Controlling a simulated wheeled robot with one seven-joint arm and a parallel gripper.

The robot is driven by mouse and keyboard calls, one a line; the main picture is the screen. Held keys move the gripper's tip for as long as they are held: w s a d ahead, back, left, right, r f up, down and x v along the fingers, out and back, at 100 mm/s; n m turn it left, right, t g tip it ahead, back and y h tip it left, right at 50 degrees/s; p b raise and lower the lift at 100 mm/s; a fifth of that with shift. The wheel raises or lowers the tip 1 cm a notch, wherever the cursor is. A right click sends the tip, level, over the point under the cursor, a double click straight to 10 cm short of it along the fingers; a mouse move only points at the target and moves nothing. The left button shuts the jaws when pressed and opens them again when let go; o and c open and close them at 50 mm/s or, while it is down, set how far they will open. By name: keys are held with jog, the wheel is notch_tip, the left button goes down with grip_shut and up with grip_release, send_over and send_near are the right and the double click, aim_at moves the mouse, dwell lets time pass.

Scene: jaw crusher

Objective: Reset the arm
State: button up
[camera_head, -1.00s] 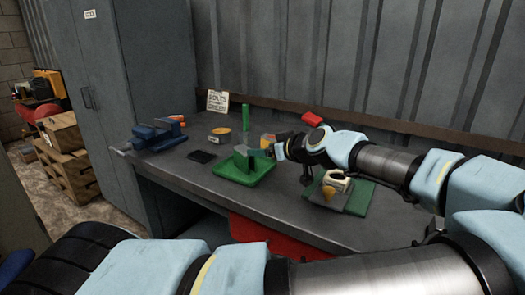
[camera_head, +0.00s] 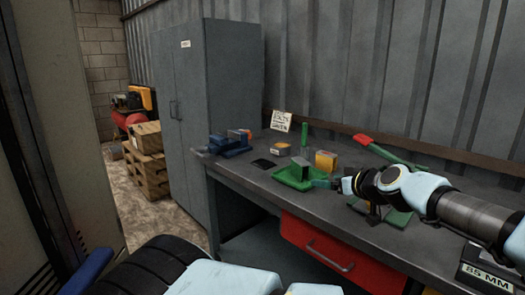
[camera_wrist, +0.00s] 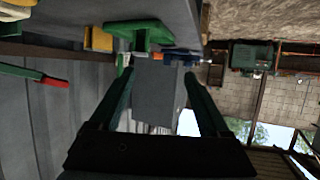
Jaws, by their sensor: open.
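My arm reaches in from the right of the head view, low over the grey workbench (camera_head: 262,168). My gripper (camera_head: 322,183) points left beside the right edge of a green tray (camera_head: 292,183). In the wrist view my gripper (camera_wrist: 158,82) shows two green fingers spread apart. No held object shows between them; the grey cabinet (camera_wrist: 158,95) appears behind the gap. The tray also shows beyond the fingertips in the wrist view (camera_wrist: 140,33). Whether a finger touches the tray, I cannot tell.
A yellow box (camera_head: 326,160), a blue vise (camera_head: 228,146), a tape measure (camera_head: 280,149), a small sign (camera_head: 281,121) and a red-and-green tool (camera_head: 390,151) are on the bench. A red drawer (camera_head: 325,248) is below. The tall cabinet (camera_head: 195,120) stands left; wooden crates (camera_head: 146,160) are beyond it.

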jog(key=s+a+f+g, duration=0.3)
jog(key=a+f+g, duration=0.3)
jog(key=a, duration=0.4)
jog(key=s+a+f+g, duration=0.3)
jog(key=a+f+g, duration=0.2)
jog(key=a+f, duration=0.45)
jog(key=s+a+r+m+h, duration=0.2)
jog(key=s+r, duration=0.1)
jog(key=r, duration=0.3)
jog(key=s+a+r+m+h, duration=0.3)
jog(key=r, duration=0.4)
jog(key=shift+s+a, duration=0.25)
jog(key=shift+s, duration=0.05)
